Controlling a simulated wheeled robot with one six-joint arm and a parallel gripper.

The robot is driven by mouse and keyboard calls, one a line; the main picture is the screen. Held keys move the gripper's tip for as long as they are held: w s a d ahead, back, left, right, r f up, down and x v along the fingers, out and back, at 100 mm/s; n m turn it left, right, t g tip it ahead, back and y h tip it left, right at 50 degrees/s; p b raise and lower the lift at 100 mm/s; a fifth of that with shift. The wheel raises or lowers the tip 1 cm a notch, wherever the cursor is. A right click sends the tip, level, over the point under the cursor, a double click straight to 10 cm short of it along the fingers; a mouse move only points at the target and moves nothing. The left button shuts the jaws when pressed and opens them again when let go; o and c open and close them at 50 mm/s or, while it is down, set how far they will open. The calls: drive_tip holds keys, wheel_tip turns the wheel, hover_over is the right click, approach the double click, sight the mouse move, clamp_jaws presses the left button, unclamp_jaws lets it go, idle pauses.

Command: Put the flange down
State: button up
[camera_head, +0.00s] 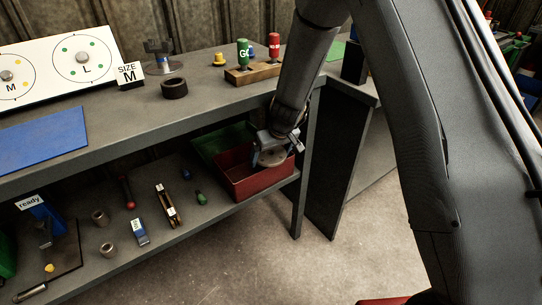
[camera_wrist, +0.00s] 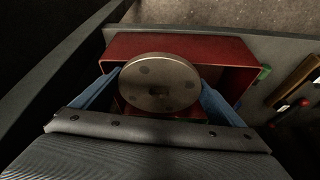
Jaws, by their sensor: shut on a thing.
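The flange (camera_wrist: 160,84) is a round grey metal disc with several small holes. My gripper (camera_wrist: 160,95) is shut on it, one blue finger at each side of the disc. In the head view my gripper (camera_head: 271,150) is at the right end of the lower shelf, and the flange (camera_head: 270,158) shows under it. The flange is over the open red bin (camera_head: 250,187), near its top. I cannot tell whether it touches the bin's floor or walls. The red bin (camera_wrist: 215,47) also shows behind the flange in the wrist view.
A green bin (camera_head: 215,139) stands behind the red bin. The upper shelf edge (camera_head: 200,122) runs close above. A table leg (camera_head: 300,195) is just to the right.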

drive_tip(key=shift+f, duration=0.1)
drive_tip(key=o, duration=1.8)
drive_tip(key=shift+c, duration=0.2)
